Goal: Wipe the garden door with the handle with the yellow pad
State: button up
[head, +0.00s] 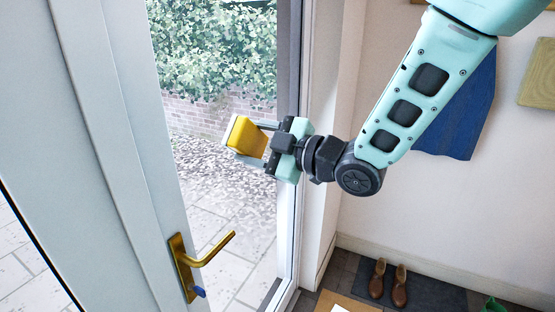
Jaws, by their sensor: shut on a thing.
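The garden door (138,150) is a white-framed leaf on the left of the head view, standing partly open. Its brass handle (208,250) sits low on the frame's right edge, with a blue key below the lever. My gripper (255,142) is right of the door, in front of the open gap. It is shut on the yellow pad (243,138), which points left toward the door. A gap shows between the pad and the door in the picture; the true distance is hard to tell. The door's lower end is out of view.
The white door post (312,150) stands close behind and right of my gripper. Paving, a brick wall and a hedge (215,45) show outside. Brown boots (388,282) stand on a dark mat at lower right. A blue cloth (455,120) hangs on the wall behind my arm.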

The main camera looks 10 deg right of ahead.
aim_at(239, 108)
jog(key=shift+s+a+r+n+g+y, duration=0.15)
jog(key=shift+a+r+y, duration=0.1)
jog(key=shift+a+r, duration=0.15)
jog(key=shift+s+a+r+n+g+y, duration=0.15)
jog(key=shift+a+r+y, duration=0.15)
jog(key=shift+r, duration=0.15)
jog(key=shift+a+r, duration=0.1)
jog(key=shift+a, duration=0.1)
jog(key=p+x, duration=0.2)
jog(key=x, duration=0.3)
jog(key=shift+w+a, duration=0.15)
jog(key=shift+w, duration=0.15)
jog(key=shift+b+x, duration=0.35)
jog(key=shift+x, duration=0.6)
jog(key=shift+w, duration=0.1)
jog(key=shift+w+d+b, duration=0.5)
jog(key=shift+w+d, duration=0.6)
jog(key=shift+w, duration=0.05)
jog(key=shift+w+d+b, duration=0.25)
jog(key=shift+w+d, duration=0.8)
jog(key=shift+w, duration=0.35)
jog(key=shift+w+d+b, duration=0.25)
jog(key=shift+w+d, duration=0.75)
jog(key=shift+w, duration=0.45)
jog(key=shift+w+d+b, duration=0.25)
jog(key=shift+w+d, duration=0.8)
jog(key=shift+w, duration=0.35)
jog(key=shift+b, duration=0.35)
